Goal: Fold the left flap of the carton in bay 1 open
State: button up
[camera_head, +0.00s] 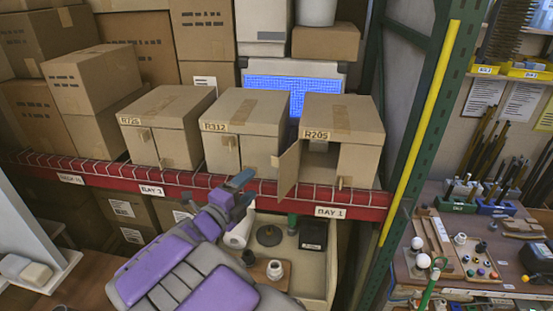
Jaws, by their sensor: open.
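The carton marked R205 (345,118) stands on the red shelf above the BAY 1 label (330,212). Its left flap (289,168) is swung outward, and the dark inside (318,158) shows beside it. Its right flap (358,166) looks closed across the right half of the front. My gripper (247,188) is open, in front of the shelf edge, left of and a little below the left flap. A gap shows between gripper and flap. I see nothing between the fingers.
Cartons R312 (243,120) and R725 (165,115) stand to the left on the same shelf. A green post (408,130) with a yellow strip rises at the right. Below is a bin (318,285) with a white roll and a black box.

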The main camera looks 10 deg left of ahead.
aim_at(274, 163)
jog(key=p+x, duration=0.1)
jog(key=x, duration=1.4)
jog(key=shift+d+p, duration=0.1)
jog(key=shift+p, duration=0.25)
jog(key=shift+f, duration=0.1)
grip_shut()
